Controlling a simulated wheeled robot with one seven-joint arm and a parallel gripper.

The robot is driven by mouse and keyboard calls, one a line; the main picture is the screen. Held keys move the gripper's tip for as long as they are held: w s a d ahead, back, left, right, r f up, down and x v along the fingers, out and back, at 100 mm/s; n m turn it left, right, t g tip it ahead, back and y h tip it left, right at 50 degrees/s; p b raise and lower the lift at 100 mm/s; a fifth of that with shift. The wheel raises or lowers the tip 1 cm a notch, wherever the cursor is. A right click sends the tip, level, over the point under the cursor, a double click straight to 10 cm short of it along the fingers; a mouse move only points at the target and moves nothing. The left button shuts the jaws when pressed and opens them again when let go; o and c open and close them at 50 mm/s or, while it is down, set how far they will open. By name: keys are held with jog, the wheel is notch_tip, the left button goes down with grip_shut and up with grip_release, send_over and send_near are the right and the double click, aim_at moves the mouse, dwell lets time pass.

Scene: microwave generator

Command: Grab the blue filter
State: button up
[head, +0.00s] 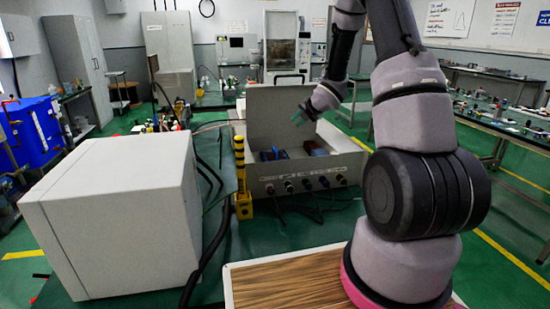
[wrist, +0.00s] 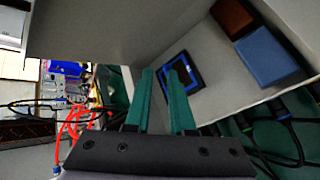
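My gripper (head: 301,115) is above the open grey box (head: 256,181), near its opening. In the wrist view, its two green fingers (wrist: 160,73) are apart with nothing between them. Two blue things lie inside the box. One is a solid blue block (wrist: 265,57), right of the fingers in the wrist view. The other is a dark square piece with a blue rim (wrist: 195,71), partly hidden behind the right finger. I cannot tell for sure which is the blue filter. Blue also shows on the box floor in the head view (head: 272,155).
A brown block (wrist: 232,17) lies beside the blue block. The box has upright walls, a raised lid behind and cables at its front. A yellow post (head: 241,178) stands at its left corner, and a large white cabinet (head: 120,212) stands further left.

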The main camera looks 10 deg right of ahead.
aim_at(275, 149)
jog(key=w+a+f+n+y, duration=0.1)
jog(key=f+n, duration=0.1)
jog(key=f, duration=0.2)
jog(key=w+a+f+n, duration=0.1)
jog(key=a+f+n, duration=0.1)
jog(key=f, duration=0.2)
jog(key=w+a+f+n+y, duration=0.1)
jog(key=f+n, duration=0.1)
jog(key=f, duration=0.2)
jog(key=shift+w+a+f+g+y, duration=0.2)
jog(key=shift+w+a+g+y, duration=0.1)
jog(key=shift+w+a+g, duration=0.1)
jog(key=shift+w+r+x, duration=0.1)
jog(key=shift+x, duration=1.35)
jog(key=shift+w+r+x, duration=0.15)
jog(key=shift+x, duration=1.3)
grip_shut()
